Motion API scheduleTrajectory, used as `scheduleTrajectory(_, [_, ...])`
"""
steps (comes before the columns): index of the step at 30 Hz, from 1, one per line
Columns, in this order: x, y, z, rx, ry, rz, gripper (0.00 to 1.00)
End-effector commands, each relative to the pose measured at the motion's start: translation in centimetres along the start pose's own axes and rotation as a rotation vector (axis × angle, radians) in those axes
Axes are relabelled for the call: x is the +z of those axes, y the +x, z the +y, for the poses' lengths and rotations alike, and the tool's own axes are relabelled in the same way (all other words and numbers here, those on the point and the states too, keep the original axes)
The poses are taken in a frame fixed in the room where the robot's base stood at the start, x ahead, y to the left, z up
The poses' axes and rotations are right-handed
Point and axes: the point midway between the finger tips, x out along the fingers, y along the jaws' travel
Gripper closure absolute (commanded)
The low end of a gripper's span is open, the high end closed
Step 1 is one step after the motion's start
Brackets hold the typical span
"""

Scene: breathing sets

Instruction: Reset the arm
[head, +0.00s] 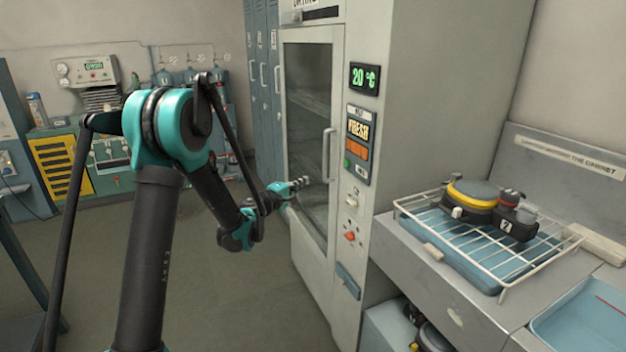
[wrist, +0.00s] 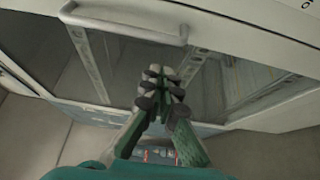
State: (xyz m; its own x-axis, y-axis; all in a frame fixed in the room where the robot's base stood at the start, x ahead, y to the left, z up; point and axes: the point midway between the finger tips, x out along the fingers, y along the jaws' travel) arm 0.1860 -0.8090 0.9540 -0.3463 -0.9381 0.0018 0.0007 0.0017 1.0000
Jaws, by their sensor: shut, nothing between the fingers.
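My gripper (head: 300,183) is in front of the drying cabinet's glass door (head: 308,130) in the head view, at the end of my teal and black arm. In the wrist view my gripper (wrist: 160,88) has its fingers together with nothing between them. The door's pale handle (head: 329,155) is just to the right of the gripper in the head view. In the wrist view the handle (wrist: 125,28) lies above the fingertips, apart from them. The door looks closed.
A wire rack (head: 470,245) with a yellow and black breathing set (head: 490,207) stands on the counter at right. A blue tray (head: 585,318) is at the lower right. Blue lockers (head: 263,80) stand left of the cabinet. Open floor (head: 235,290) lies before it.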

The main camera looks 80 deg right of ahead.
Motion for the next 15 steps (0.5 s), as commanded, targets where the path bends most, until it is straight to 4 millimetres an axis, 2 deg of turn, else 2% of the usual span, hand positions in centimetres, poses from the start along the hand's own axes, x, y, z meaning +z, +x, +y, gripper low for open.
scheduleTrajectory(1, [0.1, -1.2, 0.0, 0.0, 0.0, 0.002, 1.0])
scheduleTrajectory(6, [0.2, -4.1, 0.0, 0.0, 0.0, 0.003, 1.0])
scheduleTrajectory(10, [0.3, -5.3, 0.0, 0.0, 0.0, 0.002, 1.0])
scheduleTrajectory(15, [0.4, -5.9, 0.0, 0.0, 0.001, 0.002, 1.0])
